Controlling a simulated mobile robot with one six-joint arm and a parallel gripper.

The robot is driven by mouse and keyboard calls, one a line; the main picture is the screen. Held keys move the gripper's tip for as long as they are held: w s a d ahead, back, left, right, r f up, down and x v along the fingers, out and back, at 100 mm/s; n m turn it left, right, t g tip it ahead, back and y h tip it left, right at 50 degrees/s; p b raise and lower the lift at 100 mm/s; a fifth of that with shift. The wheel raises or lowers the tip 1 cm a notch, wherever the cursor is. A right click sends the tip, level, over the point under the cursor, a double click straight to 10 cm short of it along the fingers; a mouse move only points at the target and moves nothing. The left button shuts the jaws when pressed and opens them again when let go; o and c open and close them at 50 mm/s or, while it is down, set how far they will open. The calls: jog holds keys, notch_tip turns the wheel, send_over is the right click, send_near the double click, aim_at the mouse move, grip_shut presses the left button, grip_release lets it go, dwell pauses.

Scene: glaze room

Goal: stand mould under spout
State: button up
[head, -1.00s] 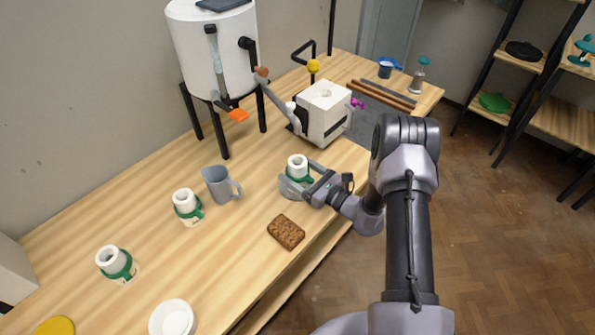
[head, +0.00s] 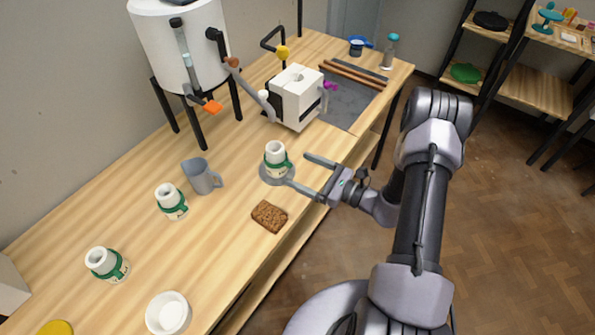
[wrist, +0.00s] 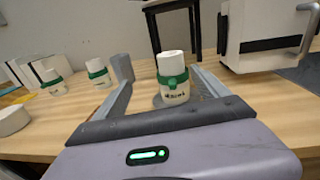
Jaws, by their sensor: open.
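A white mould (head: 275,154) with a green band stands upright on a round grey disc (head: 264,176), in front of the white block and apart from the tank. My gripper (head: 300,170) is open and empty just right of it, its fingers pointing at the mould. In the wrist view the mould (wrist: 173,77) stands between the finger lines, near the tips. Two similar banded moulds stand further left, one near the jug (head: 170,202) and one nearer the front (head: 106,265). A white tank (head: 180,50) on black legs has a low outlet with an orange tip (head: 212,107).
A grey jug (head: 202,177), brown sponge (head: 269,216) and white bowl (head: 168,313) stand on the bench. A white block (head: 297,95) with a lever stands behind the mould. Wooden rods (head: 352,73) lie at the back right. Bare bench lies between jug and disc.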

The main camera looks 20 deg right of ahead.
jog(key=s+a+r+n+g+y, duration=0.1)
jog(key=s+a+r+n+g, duration=0.3)
jog(key=a+r+n+g, duration=0.3)
jog(key=s+a+r+n+g, duration=0.4)
jog(key=s+a+r+n, duration=0.15)
jog(key=r, duration=0.35)
jog(key=s+d+r+n+t+h, duration=0.1)
jog(key=s+r+n+h, duration=0.3)
jog(key=s, duration=0.3)
jog(key=s+d+r+n+t+h+b, duration=0.1)
jog(key=s+d+r+n+t+h, duration=0.1)
jog(key=s+r+n+h, duration=0.3)
jog(key=shift+s+r+n+h, duration=0.15)
jog(key=shift+s+n+h, duration=0.7)
jog(key=shift+s, duration=0.25)
